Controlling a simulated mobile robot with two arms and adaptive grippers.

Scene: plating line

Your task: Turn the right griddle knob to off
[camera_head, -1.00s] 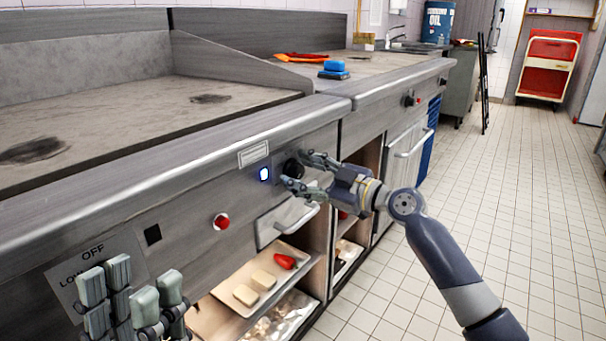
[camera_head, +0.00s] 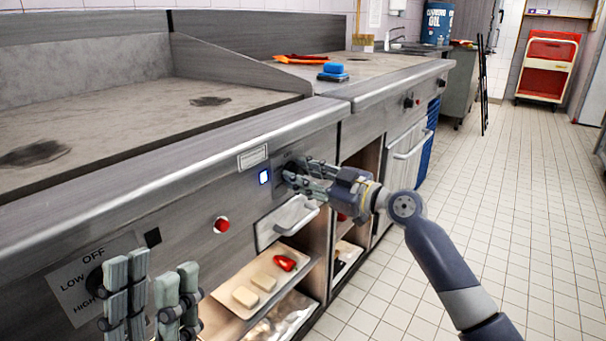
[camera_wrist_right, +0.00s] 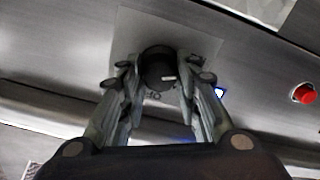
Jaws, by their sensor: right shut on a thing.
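The right griddle knob (camera_wrist_right: 157,66) is round and black with a white pointer mark, on a pale label plate; small lettering beside it is too blurred to read. The mark points to the right in the wrist view. In the head view the knob (camera_head: 291,167) is mostly hidden behind my right gripper (camera_head: 292,176). That gripper's fingers (camera_wrist_right: 158,84) are shut on the knob from both sides. My left gripper (camera_head: 160,268) is open and empty in front of the panel at lower left, partly covering the left knob (camera_head: 97,282) and its OFF/LOW/HIGH plate (camera_head: 77,291).
A lit blue-white indicator (camera_head: 264,177) and a red button (camera_head: 221,225) sit on the panel left of the right knob. Below are a drawer handle (camera_head: 290,219) and an open shelf with a tray (camera_head: 228,300) of food.

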